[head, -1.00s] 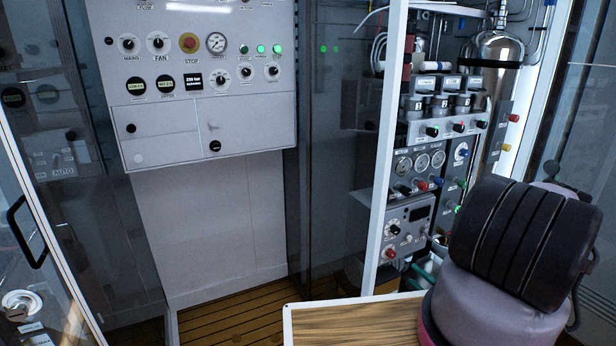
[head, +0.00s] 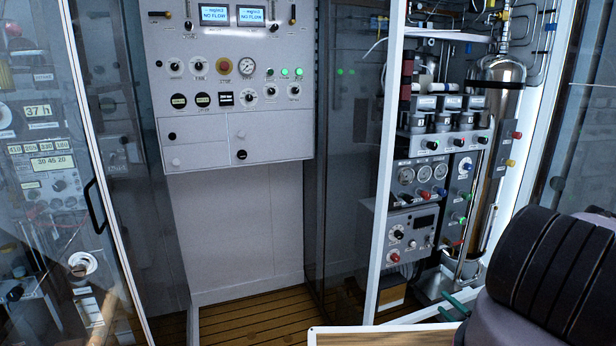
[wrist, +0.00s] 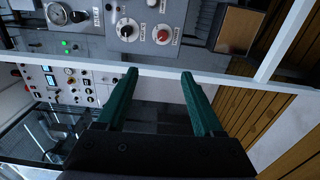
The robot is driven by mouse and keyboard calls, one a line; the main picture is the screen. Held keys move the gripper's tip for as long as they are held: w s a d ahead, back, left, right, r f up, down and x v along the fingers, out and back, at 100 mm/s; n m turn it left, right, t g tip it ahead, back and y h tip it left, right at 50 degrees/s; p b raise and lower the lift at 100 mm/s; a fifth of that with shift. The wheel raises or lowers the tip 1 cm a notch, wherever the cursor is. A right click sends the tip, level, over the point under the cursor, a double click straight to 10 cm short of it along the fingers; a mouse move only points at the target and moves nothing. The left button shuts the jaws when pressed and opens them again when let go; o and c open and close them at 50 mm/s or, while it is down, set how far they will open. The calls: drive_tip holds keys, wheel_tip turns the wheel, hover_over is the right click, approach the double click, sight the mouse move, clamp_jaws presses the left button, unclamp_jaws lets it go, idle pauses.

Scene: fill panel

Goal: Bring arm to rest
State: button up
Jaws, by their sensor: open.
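My gripper (wrist: 159,73) shows in the wrist view with its two green fingers spread apart and nothing between them. In the head view my arm's dark ribbed link fills the lower right corner. Green finger tips (head: 448,306) show just left of it; the rest of the gripper is hidden behind the arm. The fingers appear clear of the panels. The white control panel (head: 235,120) stands at the back, with dials, a red stop button and two "NO FLOW" displays. It also shows sideways at the left of the wrist view (wrist: 60,82).
A white frame post (head: 388,150) stands between the panel and the instrument rack (head: 415,175) with gauges and a metal cylinder (head: 490,130). A glass door with a black handle (head: 97,205) is at left. A wooden top (head: 380,337) is at the bottom. Slatted floor (head: 250,320) is clear.

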drive_tip(key=w+a+r+n+g+y, duration=0.2)
drive_tip(key=w+r+n+g+y, duration=0.15)
drive_tip(key=r+n, duration=0.45)
drive_tip(key=w+a+r+n+g+y, duration=0.25)
drive_tip(key=r+n+y, duration=0.2)
drive_tip(key=r, duration=0.55)
drive_tip(key=s+a+r+n+g+h, duration=0.1)
drive_tip(key=a+r+n+g, duration=0.25)
drive_tip(key=r+n, duration=0.35)
drive_tip(key=s+a+r+n+g+h, duration=0.1)
drive_tip(key=a+r+n+g, duration=0.3)
drive_tip(key=r, duration=0.6)
drive_tip(key=s+a+r+n+t+h, duration=0.1)
drive_tip(key=s+a+r+n+h, duration=0.1)
drive_tip(key=s+r+n, duration=0.5)
drive_tip(key=s+a+r+n+t+h, duration=0.1)
drive_tip(key=s+r+n+h, duration=0.4)
drive_tip(key=r, duration=0.5)
drive_tip(key=s+a+r+n+t+h, duration=0.2)
drive_tip(key=s+a+r+n+h, duration=0.1)
drive_tip(key=s+r+n, duration=0.6)
drive_tip(key=shift+a+r+n, duration=0.25)
drive_tip(key=shift+a+n, duration=0.2)
drive_tip(key=shift+a, duration=0.05)
